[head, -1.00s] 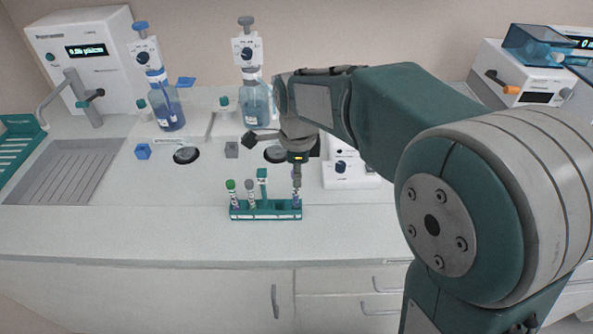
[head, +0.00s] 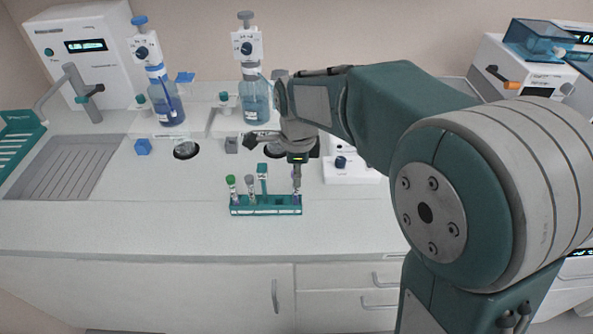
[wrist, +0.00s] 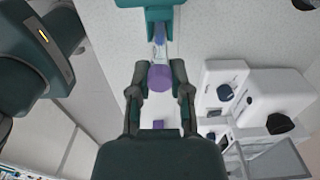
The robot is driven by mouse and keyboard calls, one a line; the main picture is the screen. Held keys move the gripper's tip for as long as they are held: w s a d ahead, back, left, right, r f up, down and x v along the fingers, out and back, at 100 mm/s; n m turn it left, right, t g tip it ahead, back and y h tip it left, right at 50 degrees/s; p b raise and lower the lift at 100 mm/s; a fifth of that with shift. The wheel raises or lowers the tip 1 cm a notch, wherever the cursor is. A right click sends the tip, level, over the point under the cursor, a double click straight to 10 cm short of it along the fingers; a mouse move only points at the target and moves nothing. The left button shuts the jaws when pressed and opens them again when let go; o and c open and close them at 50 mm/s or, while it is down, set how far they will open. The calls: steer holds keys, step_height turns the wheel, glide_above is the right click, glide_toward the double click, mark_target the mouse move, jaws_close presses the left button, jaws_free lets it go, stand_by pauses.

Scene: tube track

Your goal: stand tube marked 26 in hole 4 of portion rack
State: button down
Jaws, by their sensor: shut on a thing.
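The teal portion rack (head: 265,211) stands near the front of the bench. Several holes run along it, with a green-capped tube (head: 231,184) and a grey-capped tube (head: 249,186) at its left. My gripper (head: 297,186) points down over the rack's right end. In the wrist view, my gripper (wrist: 159,80) is shut on a purple-capped tube (wrist: 160,77). Its lower part is at the rack's right end. I cannot tell how deep it sits in the hole. The number 26 is not readable.
Two blue dispenser bottles (head: 168,102) (head: 257,100) stand behind the rack. A white device (head: 350,168) is close to the right of my gripper. A grooved drain area (head: 68,167) lies at the left. The bench front around the rack is clear.

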steer(key=shift+c, duration=2.4)
jaws_free()
step_height(320, 180, up, 12)
steer(key=shift+f, duration=0.1)
